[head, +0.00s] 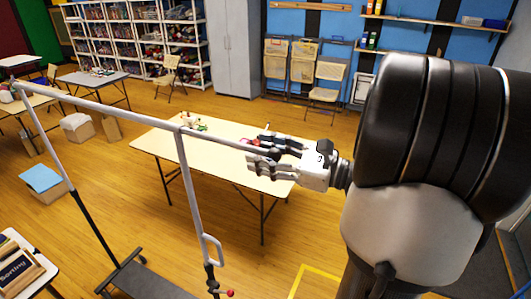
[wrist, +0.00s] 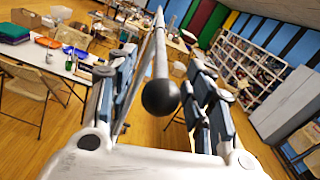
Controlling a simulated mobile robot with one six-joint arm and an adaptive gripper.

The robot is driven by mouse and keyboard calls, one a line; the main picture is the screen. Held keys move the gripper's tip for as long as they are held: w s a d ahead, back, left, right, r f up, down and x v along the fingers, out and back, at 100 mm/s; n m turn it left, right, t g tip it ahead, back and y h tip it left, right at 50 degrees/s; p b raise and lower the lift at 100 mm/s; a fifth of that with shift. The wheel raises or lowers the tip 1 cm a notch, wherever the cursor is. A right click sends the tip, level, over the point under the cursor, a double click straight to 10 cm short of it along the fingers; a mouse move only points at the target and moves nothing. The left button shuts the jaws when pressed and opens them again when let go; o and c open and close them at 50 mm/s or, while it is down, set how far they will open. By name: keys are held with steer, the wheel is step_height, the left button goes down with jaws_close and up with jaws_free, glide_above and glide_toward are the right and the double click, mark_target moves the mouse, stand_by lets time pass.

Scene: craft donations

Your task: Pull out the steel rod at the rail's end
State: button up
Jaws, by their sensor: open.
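The garment rack's grey rail (head: 95,100) runs from the far left toward my gripper (head: 258,156) in the head view. The thin steel rod (head: 215,140) extends from the rail's end, past the upright, to my gripper. In the wrist view the rod (wrist: 161,60) points away from the camera, with a round black knob (wrist: 160,97) at its near end. My open gripper has its fingers on both sides of the rod and knob. Gaps show beside the knob, but contact farther along is unclear. The fingers hide the knob in the head view.
A pale table (head: 215,160) with small items stands behind the rack and below my gripper. The rack's near upright (head: 190,190) has a handle and red knob low down. A blue-topped box (head: 42,182) sits left; open wooden floor lies around.

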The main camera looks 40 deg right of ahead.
steer(key=v, duration=1.2)
